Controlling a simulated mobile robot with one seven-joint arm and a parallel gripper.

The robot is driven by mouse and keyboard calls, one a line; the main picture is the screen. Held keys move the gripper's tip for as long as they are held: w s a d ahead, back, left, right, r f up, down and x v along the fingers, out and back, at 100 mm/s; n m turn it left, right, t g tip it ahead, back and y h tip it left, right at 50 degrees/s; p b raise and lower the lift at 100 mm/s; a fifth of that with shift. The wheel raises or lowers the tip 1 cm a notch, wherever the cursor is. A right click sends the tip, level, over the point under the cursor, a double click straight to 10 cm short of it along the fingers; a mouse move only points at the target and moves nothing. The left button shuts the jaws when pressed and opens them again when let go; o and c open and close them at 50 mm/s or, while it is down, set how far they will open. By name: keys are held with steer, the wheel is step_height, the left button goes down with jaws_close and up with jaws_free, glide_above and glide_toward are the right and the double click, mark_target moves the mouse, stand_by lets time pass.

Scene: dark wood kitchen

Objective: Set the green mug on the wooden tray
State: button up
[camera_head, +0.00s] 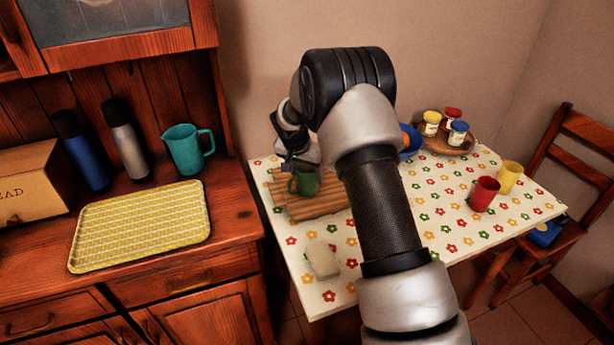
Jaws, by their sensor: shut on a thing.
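The green mug (305,184) is at the wooden tray (318,207), a slatted board on the flowered table. My gripper (301,165) is directly above the mug and shut on its upper part. The mug looks upright over the tray's slats. I cannot tell whether its base touches them. My arm hides the tray's right end and part of the table behind it.
A pale block (322,260) lies in front of the tray. A blue item (411,141) is partly hidden behind my arm. A round tray (447,146) with jars stands at the back. Red (484,193) and yellow (509,177) cups stand right.

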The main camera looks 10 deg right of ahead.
steer(key=shift+f, duration=0.25)
steer(key=shift+f, duration=0.15)
steer(key=shift+f, duration=0.15)
steer(key=o, duration=1.3)
